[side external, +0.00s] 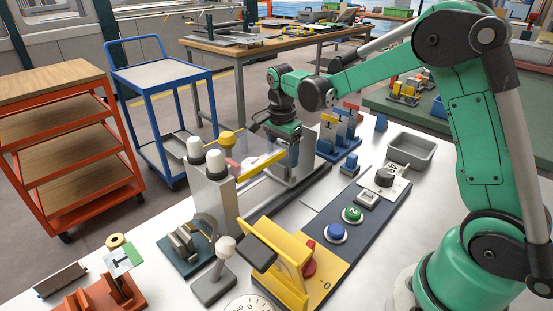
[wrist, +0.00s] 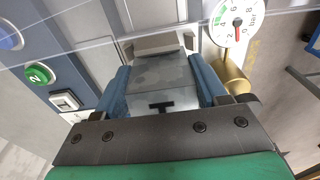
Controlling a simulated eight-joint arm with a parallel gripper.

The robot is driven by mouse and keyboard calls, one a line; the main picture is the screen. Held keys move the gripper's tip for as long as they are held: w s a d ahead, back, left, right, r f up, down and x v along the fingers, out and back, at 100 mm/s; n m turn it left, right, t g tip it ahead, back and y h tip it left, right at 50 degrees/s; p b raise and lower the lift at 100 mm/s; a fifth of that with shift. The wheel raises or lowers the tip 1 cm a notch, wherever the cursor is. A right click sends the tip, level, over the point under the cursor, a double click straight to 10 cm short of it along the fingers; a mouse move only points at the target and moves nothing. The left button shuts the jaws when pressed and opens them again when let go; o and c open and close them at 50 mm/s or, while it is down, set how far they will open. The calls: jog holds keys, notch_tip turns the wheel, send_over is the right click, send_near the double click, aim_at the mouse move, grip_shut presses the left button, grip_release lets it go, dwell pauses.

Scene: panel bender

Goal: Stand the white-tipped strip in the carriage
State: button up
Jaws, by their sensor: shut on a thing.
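My gripper (side external: 284,142) points down beside the panel bender's frame in the side view. In the wrist view its two blue fingers (wrist: 162,92) are shut on a pale, greyish strip end with a black T mark, the white-tipped strip (wrist: 168,104). The strip's lower part is hidden in both views. The bender (side external: 208,190) has a grey post with white knobs and a yellow bar behind it. I cannot tell which part is the carriage.
A blue rack (side external: 337,150) with marked strips stands right of my gripper. A dark panel with a green button (side external: 352,214) and blue button (side external: 336,233) lies in front, by a grey tray (side external: 412,150). A yellow guard (side external: 275,255) stands nearby. A gauge (wrist: 238,25) shows close to my fingers.

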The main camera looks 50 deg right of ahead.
aim_at(283, 145)
jog(key=shift+f, duration=0.6)
jog(key=o, duration=0.9)
jog(key=shift+r, duration=4.5)
jog(key=s+a+n+t, duration=0.2)
jog(key=s+n, duration=0.2)
jog(key=n, duration=0.2)
jog(key=s+a+n+t, duration=0.2)
jog(key=s+a+n, duration=0.1)
jog(key=n, duration=0.3)
jog(key=s+a+n+t, duration=0.2)
jog(key=s+n+t, duration=0.1)
jog(key=n, duration=0.3)
jog(key=shift+s+a+f+y, duration=0.15)
jog(key=shift+s+f, duration=0.05)
jog(key=shift+s, duration=0.25)
jog(key=shift+s+a+f+y, duration=0.1)
jog(key=shift+s+f+y, duration=0.05)
jog(key=shift+s, duration=0.3)
